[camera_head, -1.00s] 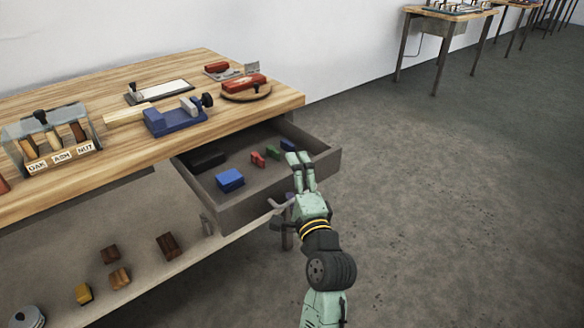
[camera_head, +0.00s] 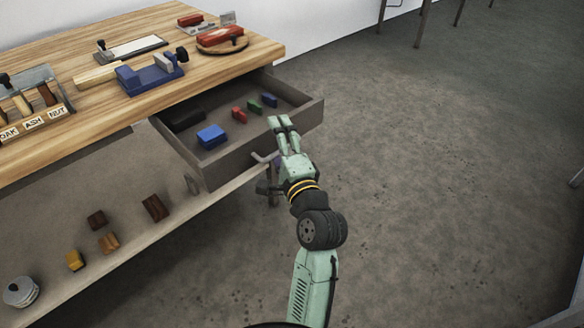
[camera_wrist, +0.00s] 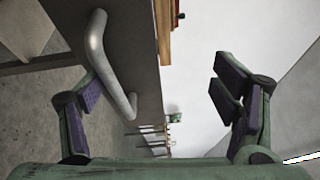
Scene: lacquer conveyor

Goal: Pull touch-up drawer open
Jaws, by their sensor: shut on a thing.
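The grey touch-up drawer (camera_head: 232,163) is pulled well out from under the wooden bench, and its inside shows. Its bent metal handle (camera_head: 262,158) is on the front panel. In the head view my gripper (camera_head: 278,122) is at the drawer front, fingers reaching to the panel's top edge, handle just left of the palm. In the wrist view the handle (camera_wrist: 104,62) and drawer front (camera_wrist: 142,70) lie between the widely spaced fingers of my gripper (camera_wrist: 160,100). The left finger is close to the handle. It is shut on the drawer; the exact contact is unclear.
The drawer holds a blue block (camera_head: 211,136), a black block (camera_head: 187,119) and small red, green and blue pieces. The benchtop (camera_head: 230,65) carries a blue vise (camera_head: 150,75) and other items. A lower shelf (camera_head: 130,200) holds wood blocks. The floor at right is clear.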

